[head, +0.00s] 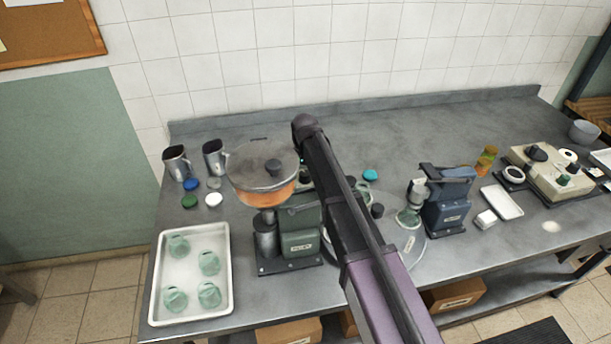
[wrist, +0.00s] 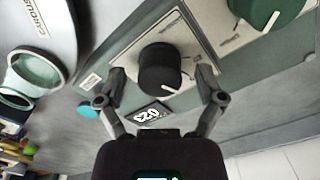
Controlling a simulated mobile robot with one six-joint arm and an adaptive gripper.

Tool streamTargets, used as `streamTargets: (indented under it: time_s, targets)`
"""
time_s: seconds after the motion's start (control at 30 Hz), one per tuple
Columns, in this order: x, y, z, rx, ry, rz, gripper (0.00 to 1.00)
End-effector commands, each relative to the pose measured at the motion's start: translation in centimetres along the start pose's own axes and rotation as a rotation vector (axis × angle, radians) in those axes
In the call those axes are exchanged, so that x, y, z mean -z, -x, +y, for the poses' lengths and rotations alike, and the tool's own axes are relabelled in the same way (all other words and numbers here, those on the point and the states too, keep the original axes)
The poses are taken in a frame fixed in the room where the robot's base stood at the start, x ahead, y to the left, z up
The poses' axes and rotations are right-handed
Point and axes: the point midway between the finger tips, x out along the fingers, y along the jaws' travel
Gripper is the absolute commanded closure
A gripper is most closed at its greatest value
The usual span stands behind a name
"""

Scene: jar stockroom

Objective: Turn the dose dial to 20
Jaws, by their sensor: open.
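The dose dial (wrist: 160,70) is a round black knob with a white pointer mark, on a pale plate of a green machine (wrist: 205,45). In the wrist view, my gripper (wrist: 160,76) is open, with one finger on each side of the dial. Contact with the dial cannot be made out. A small dark display (wrist: 147,115) with white digits sits near the dial; its digits are tilted and hard to read. The green machine (head: 300,240), with an orange hopper (head: 265,190), also shows in the head view. There my arm hides the dial and my gripper.
A green knob (wrist: 262,8) sits right of the dial in the wrist view. A round carousel (head: 412,250) stands right of the machine, before a blue machine (head: 447,210). A white tray (head: 163,275) with several green jars lies at the left. Two metal jugs stand behind it.

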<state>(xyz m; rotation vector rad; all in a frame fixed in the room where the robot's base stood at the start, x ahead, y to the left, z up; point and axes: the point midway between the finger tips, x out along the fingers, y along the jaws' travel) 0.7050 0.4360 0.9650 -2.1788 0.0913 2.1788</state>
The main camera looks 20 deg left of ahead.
Motion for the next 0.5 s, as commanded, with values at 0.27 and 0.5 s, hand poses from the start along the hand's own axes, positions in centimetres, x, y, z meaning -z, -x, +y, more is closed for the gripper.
streamTargets:
  time_s: [0.27,0.5]
  targets:
    - [0.02,0.02,0.04,0.000,-0.001,0.000,0.39]
    - [0.03,0.02,0.06,0.000,-0.001,0.000,0.95]
